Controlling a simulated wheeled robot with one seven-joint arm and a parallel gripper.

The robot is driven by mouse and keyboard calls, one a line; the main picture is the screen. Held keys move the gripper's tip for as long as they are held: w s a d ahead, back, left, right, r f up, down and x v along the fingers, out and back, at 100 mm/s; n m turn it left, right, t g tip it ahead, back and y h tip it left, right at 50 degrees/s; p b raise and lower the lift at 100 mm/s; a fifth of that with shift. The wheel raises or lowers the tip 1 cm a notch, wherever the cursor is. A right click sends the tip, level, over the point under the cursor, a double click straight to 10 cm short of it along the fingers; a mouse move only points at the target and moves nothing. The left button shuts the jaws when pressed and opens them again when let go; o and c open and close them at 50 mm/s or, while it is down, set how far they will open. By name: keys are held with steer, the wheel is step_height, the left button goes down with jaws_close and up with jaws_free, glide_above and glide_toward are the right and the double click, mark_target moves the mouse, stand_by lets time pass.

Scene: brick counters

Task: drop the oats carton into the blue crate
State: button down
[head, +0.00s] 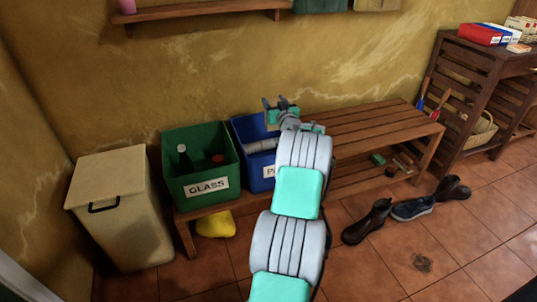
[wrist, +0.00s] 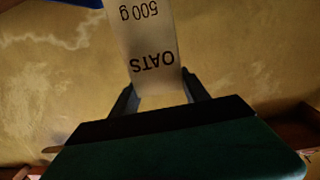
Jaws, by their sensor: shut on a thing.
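The oats carton (wrist: 148,45) is pale with dark lettering, "OATS" and "500 g", upside down in the wrist view. My gripper (wrist: 160,92) is shut on it, one finger on each side. In the head view my gripper (head: 283,106) is in the air over the back right part of the blue crate (head: 257,184). I cannot make out the carton clearly there. The blue crate stands on the bench, with a white label starting with "P", partly hidden by my arm. Grey-white things show inside it.
A green crate (head: 203,191) labelled GLASS, holding a bottle, stands left of the blue crate. A lidded beige bin (head: 113,195) is further left. The slatted bench (head: 375,124) is clear to the right. A shelf (head: 195,11) hangs above; shoes (head: 367,222) lie on the floor.

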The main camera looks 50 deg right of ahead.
steer(key=shift+f, duration=0.8)
steer(key=shift+c, duration=2.3)
jaws_free()
steer(key=p+v, duration=0.2)
steer(key=v, duration=0.6)
